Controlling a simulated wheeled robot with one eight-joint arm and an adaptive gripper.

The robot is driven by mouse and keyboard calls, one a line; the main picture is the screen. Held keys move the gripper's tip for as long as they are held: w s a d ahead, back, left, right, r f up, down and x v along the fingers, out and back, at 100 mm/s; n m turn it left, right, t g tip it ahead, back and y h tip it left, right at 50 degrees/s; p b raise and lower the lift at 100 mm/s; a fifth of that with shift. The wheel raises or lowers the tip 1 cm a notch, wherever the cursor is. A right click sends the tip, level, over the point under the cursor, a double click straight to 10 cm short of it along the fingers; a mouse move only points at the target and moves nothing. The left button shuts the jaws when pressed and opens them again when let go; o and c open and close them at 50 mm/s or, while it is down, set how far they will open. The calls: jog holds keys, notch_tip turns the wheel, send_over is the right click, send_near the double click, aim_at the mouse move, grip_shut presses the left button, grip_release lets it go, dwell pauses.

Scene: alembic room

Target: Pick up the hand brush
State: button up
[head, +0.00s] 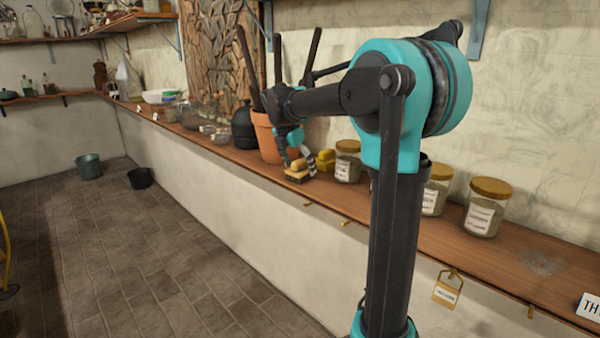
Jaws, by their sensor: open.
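The hand brush (297,177), small with a tan wooden top and a darker underside, lies near the front edge of the wooden shelf (410,221). My gripper (298,160) is open and points down at the brush. Its fingers are close to the brush's top, one at each side. I cannot tell from this view whether they touch it. My arm links stand in front of part of the shelf to the right.
A terracotta pot (265,140) with dark sticks stands just left of the gripper, beside a black bottle (243,128). Yellow blocks (326,160) and a lidded jar (347,162) stand close to the right. More jars (487,208) stand further right. Glass bowls (190,114) stand left.

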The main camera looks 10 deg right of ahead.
aim_at(300, 159)
jog(key=shift+w+d+f, duration=0.1)
jog(key=shift+w+f, duration=0.05)
jog(key=shift+f, duration=0.3)
jog(key=c, duration=1.3)
jog(key=shift+r, duration=0.15)
notch_tip(300, 159, up, 20)
jog(key=o, duration=0.5)
jog(key=c, duration=0.3)
